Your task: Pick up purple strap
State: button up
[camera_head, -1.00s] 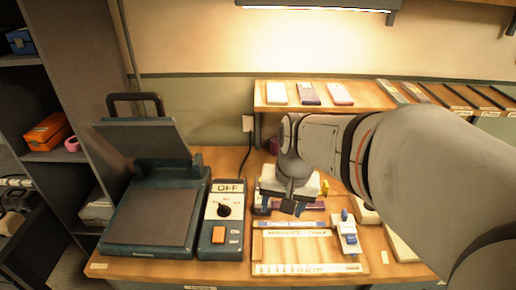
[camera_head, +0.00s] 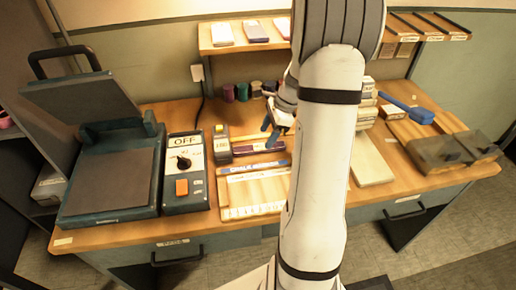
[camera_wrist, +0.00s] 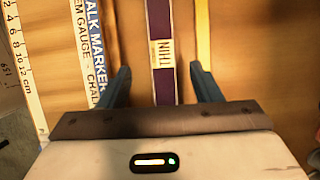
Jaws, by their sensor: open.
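The purple strap is a long, flat purple strip with a pale "THIN" label. In the wrist view the purple strap (camera_wrist: 159,25) runs up the picture between the two fingers of my gripper (camera_wrist: 163,82), which is open. Wood shows on both sides of the strap, and neither finger appears to touch it. In the head view the purple strap (camera_head: 246,149) lies on the bench just behind the ruler board, under my gripper (camera_head: 271,131). My arm covers the right side of that area.
A yellow strip (camera_wrist: 203,30) lies beside the strap. A chalk marker board with a ruler (camera_head: 256,190) is in front. A small dark device (camera_head: 221,150), the control box (camera_head: 184,180) and a press (camera_head: 115,165) stand left. Several spools (camera_head: 242,92) stand behind.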

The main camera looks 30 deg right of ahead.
aim_at(260, 146)
jog(key=x, duration=0.4)
jog(key=shift+w+f, duration=0.25)
jog(key=shift+f, duration=0.1)
jog(key=c, duration=1.2)
